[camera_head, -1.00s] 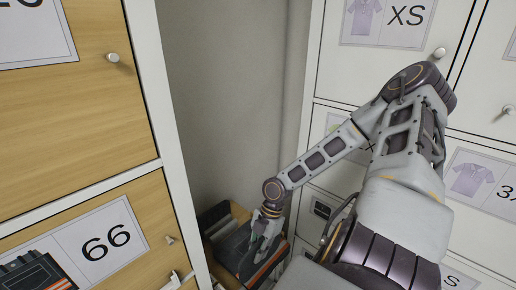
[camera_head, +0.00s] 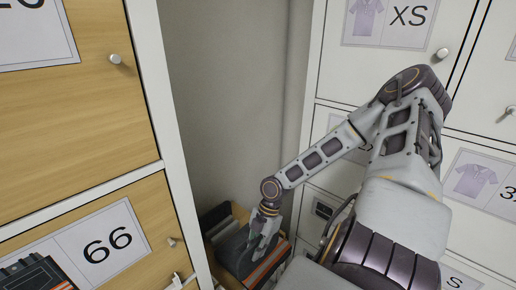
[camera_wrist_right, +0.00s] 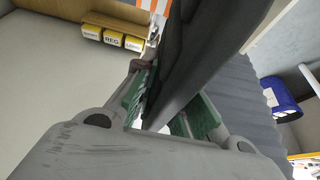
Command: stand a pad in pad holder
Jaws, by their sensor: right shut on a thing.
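The pad holder (camera_head: 223,274) is a tan box low in the corner between the wooden cabinet and the white lockers in the head view. Dark and orange-striped flat pieces stand in it. My right gripper (camera_head: 262,240) is at the holder, pointing down, shut on a dark grey pad (camera_head: 235,250). In the right wrist view, the green-lined fingers of my right gripper (camera_wrist_right: 168,105) are on either side of the dark pad (camera_wrist_right: 195,60), which looks tilted. The pad's lower edge is partly hidden, so I cannot tell whether it rests in the holder. My left gripper is out of view.
The wooden cabinet (camera_head: 75,130) with knobs closes off the left. White lockers (camera_head: 465,170) with shirt labels stand at the right, behind my arm. The wrist view shows yellow labelled boxes (camera_wrist_right: 112,38) on a shelf and a blue container (camera_wrist_right: 282,98).

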